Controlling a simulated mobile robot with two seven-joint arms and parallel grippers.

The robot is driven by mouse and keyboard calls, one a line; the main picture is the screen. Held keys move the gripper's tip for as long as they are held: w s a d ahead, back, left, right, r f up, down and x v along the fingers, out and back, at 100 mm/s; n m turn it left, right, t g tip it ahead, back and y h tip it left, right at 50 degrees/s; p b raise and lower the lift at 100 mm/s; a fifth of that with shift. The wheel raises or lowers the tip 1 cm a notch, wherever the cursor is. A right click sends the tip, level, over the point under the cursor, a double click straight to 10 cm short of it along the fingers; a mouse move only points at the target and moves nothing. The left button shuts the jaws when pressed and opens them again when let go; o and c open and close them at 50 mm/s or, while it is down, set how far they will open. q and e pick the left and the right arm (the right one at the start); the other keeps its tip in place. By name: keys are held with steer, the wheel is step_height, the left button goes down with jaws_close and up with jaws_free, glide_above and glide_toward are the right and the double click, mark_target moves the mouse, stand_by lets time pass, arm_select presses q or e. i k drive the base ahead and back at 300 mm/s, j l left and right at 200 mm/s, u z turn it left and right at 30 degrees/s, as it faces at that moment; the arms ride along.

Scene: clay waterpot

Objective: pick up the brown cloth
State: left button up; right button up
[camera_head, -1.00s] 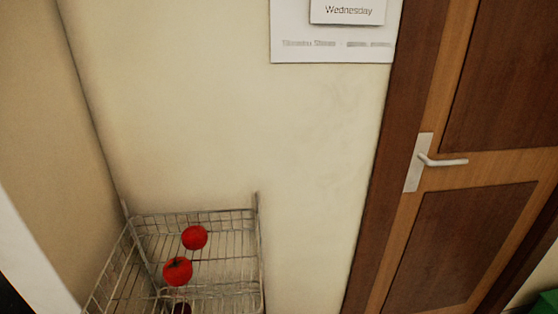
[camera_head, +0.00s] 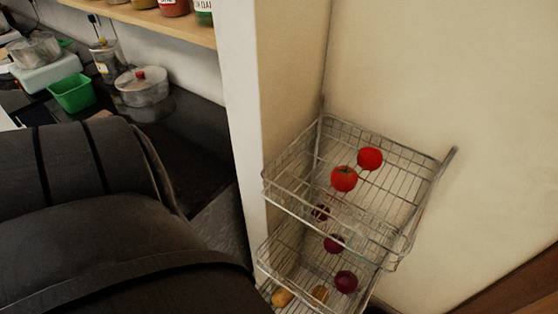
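No brown cloth shows in the head view. Neither of my grippers is in view. A large dark arm link of mine fills the lower left of the picture and hides part of the counter and floor behind it.
A wire rack (camera_head: 398,197) with tomatoes (camera_head: 344,179), dark red onions (camera_head: 346,281) and potatoes (camera_head: 281,297) stands in the corner by a cream wall. On the left are a dark counter (camera_head: 192,140), a lidded pot (camera_head: 141,88), a green bin (camera_head: 73,93) and a wooden shelf (camera_head: 150,18) with jars.

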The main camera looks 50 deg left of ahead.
mark_target(105, 113)
steer(key=u, duration=2.95)
steer(key=i+j+z, duration=0.1)
steer(key=i+j, duration=0.65)
steer(key=i, duration=0.15)
